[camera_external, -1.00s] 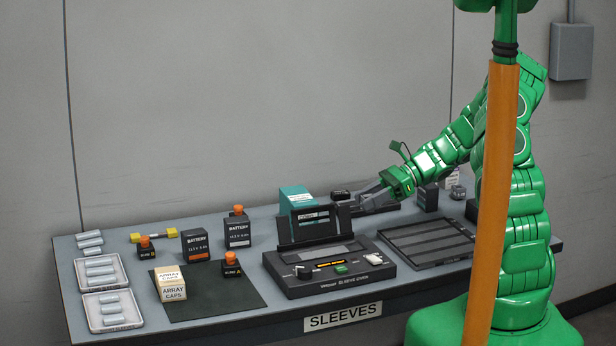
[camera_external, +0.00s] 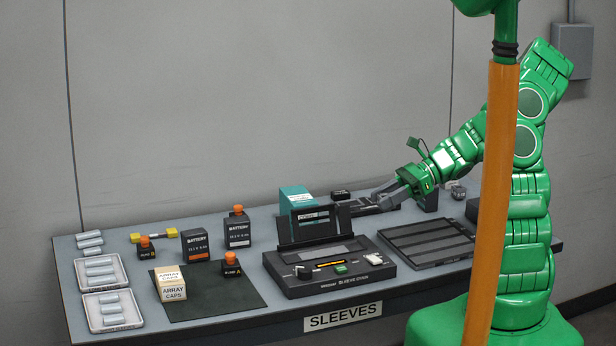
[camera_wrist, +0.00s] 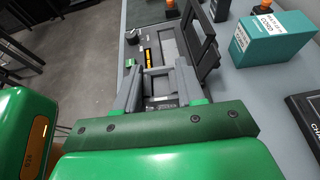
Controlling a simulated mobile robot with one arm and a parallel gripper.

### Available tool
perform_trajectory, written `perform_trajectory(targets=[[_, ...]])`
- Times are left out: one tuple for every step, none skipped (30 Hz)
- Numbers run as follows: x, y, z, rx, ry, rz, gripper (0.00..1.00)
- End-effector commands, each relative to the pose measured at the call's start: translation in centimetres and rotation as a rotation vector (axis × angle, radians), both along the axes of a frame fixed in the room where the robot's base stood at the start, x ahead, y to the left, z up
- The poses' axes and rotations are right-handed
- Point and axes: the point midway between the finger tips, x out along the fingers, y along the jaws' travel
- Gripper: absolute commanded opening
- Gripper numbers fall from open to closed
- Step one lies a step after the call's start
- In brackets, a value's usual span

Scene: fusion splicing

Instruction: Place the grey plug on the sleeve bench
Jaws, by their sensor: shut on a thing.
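My gripper (camera_external: 380,193) is low over the back right part of the sleeve bench (camera_external: 215,330), which carries a SLEEVES label. In the wrist view my gripper (camera_wrist: 158,78) is shut on a small grey piece (camera_wrist: 160,88), which I take to be the grey plug. Its shape is mostly hidden between the fingers, and it cannot be made out in the external view. I cannot tell whether it touches the bench top.
The black sleeve oven (camera_external: 335,285), lid raised, stands left of my gripper; it also shows in the wrist view (camera_wrist: 165,40). A teal box (camera_external: 295,200) is behind it. A ridged black tray (camera_external: 425,240) lies at right. Battery boxes (camera_external: 195,247) and sleeve trays (camera_external: 110,325) are farther left.

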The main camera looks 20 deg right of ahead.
Motion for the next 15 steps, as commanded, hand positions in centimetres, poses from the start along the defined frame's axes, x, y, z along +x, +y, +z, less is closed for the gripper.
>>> perform_trajectory(targets=[[-0.1, 0.6, 0.0, 0.001, 0.000, 0.009, 0.09], [-0.2, 1.0, 0.0, 0.001, -0.001, 0.013, 0.09], [-0.3, 1.7, 0.0, 0.001, -0.001, 0.022, 0.09], [-0.4, 2.3, 0.0, 0.002, -0.002, 0.030, 0.09], [-0.6, 3.0, 0.0, 0.003, -0.002, 0.039, 0.09], [-0.8, 4.0, 0.0, 0.004, -0.003, 0.052, 0.09], [-1.1, 4.9, 0.0, 0.006, -0.002, 0.064, 0.09], [-1.3, 5.7, 0.1, 0.007, -0.002, 0.074, 0.09], [-1.7, 6.9, 0.1, 0.009, -0.001, 0.089, 0.09], [-2.0, 7.7, 0.1, 0.009, -0.002, 0.098, 0.09], [-2.2, 8.5, 0.1, 0.009, -0.002, 0.109, 0.09], [-2.6, 9.5, 0.1, 0.009, -0.002, 0.121, 0.09], [-2.9, 10.3, 0.1, 0.009, -0.002, 0.132, 0.09], [-3.2, 11.1, 0.1, 0.009, -0.003, 0.142, 0.09], [-3.6, 12.1, 0.1, 0.010, -0.004, 0.156, 0.09]])
